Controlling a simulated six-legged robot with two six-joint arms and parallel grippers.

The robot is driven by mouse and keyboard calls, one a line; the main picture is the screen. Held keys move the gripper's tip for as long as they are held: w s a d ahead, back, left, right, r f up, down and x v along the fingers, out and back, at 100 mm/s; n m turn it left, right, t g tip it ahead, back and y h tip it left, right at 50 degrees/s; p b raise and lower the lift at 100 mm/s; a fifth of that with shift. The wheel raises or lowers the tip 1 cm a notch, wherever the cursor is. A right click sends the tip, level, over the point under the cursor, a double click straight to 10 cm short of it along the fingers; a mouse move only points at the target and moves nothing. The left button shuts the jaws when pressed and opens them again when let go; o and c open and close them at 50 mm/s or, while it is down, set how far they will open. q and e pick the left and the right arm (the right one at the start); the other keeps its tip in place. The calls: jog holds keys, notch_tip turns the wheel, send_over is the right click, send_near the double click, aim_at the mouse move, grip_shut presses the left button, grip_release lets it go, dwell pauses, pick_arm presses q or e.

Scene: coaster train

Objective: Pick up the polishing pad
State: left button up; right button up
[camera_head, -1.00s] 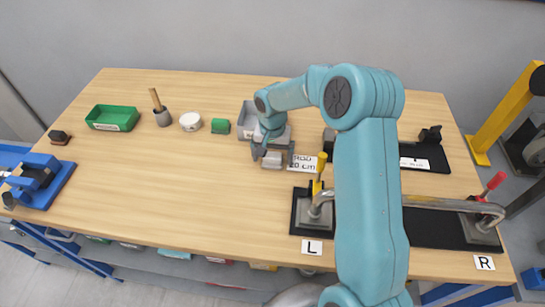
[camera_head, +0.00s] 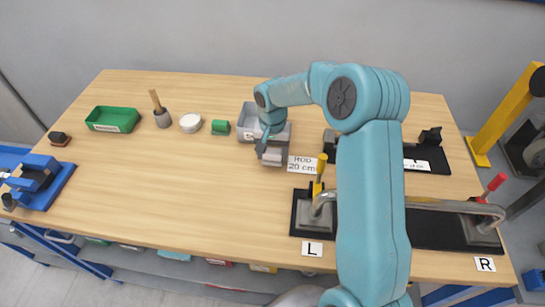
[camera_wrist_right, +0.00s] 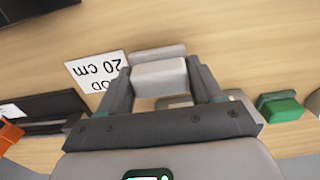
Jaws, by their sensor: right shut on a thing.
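The polishing pad looks like a small light grey block (camera_head: 272,160) on the table, just left of the white "ROD 20 cm" label (camera_head: 302,164) in the head view. My right gripper (camera_head: 270,150) comes down over it, in front of the grey tray. In the right wrist view the grey block (camera_wrist_right: 159,77) sits between the two fingertips, and my right gripper (camera_wrist_right: 160,88) is shut on it. A darker grey edge shows beyond the block. It appears to be at table level; I cannot tell whether it is lifted. My left gripper is not in view.
A grey tray (camera_head: 246,122) stands right behind the gripper. A green block (camera_head: 220,127), white round tin (camera_head: 190,123), brush cup (camera_head: 162,118) and green tray (camera_head: 111,119) line the back left. A clamped metal pipe (camera_head: 440,204) lies right.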

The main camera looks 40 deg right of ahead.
aim_at(273, 151)
notch_tip(273, 151, up, 18)
jog(key=shift+b, duration=0.3)
jog(key=shift+o, duration=0.7)
jog(key=shift+f, duration=0.1)
